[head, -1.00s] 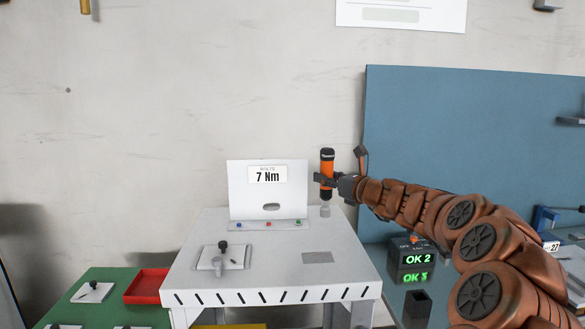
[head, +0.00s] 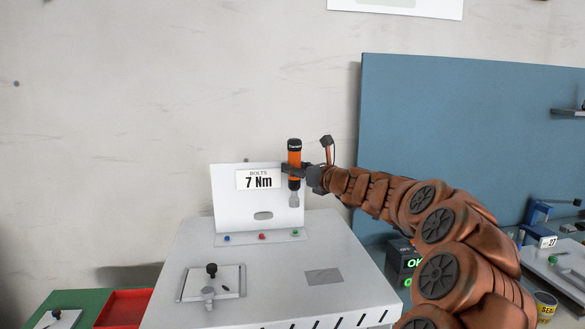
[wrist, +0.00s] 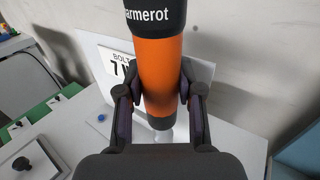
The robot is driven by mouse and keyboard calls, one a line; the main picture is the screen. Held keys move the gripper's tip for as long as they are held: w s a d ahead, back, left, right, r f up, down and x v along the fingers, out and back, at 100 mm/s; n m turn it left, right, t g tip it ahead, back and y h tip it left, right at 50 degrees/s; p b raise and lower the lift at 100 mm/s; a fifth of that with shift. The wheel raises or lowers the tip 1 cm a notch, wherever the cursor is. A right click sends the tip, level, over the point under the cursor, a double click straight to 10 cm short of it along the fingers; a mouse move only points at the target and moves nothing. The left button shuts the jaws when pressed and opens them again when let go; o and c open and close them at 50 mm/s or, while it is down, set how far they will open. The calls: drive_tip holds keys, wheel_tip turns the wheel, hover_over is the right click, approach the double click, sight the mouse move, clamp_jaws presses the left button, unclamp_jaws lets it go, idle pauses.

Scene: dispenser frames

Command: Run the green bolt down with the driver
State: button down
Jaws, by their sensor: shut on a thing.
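My gripper (head: 294,168) is shut on an orange and black driver (head: 294,158), which is upright with its grey socket end pointing down. The driver also fills the middle of the wrist view (wrist: 160,65), between the two fingers. The green bolt (head: 295,232) sits at the right end of a row of three bolts on a grey strip at the foot of the white panel. The socket is above it in the head view, with a gap between them. In the wrist view the driver and my gripper hide the green bolt.
The white panel (head: 228,200) carries a "7 Nm" sign (head: 258,180). The blue bolt (head: 227,238) and red bolt (head: 262,236) share the strip. A plate with a black knob (head: 211,270) stands on the white table (head: 270,290). A dark box (head: 400,262) with green lettering is at right.

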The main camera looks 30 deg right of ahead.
sight(298, 199)
drive_tip(key=shift+d+r, duration=0.1)
drive_tip(key=shift+f+b, duration=1.8)
drive_tip(key=shift+f, duration=1.95)
drive_tip(key=shift+p, duration=0.8)
drive_tip(key=shift+f+b, duration=0.45)
drive_tip(key=shift+f, duration=0.4)
idle(0.8)
drive_tip(key=shift+p, duration=0.4)
idle(1.3)
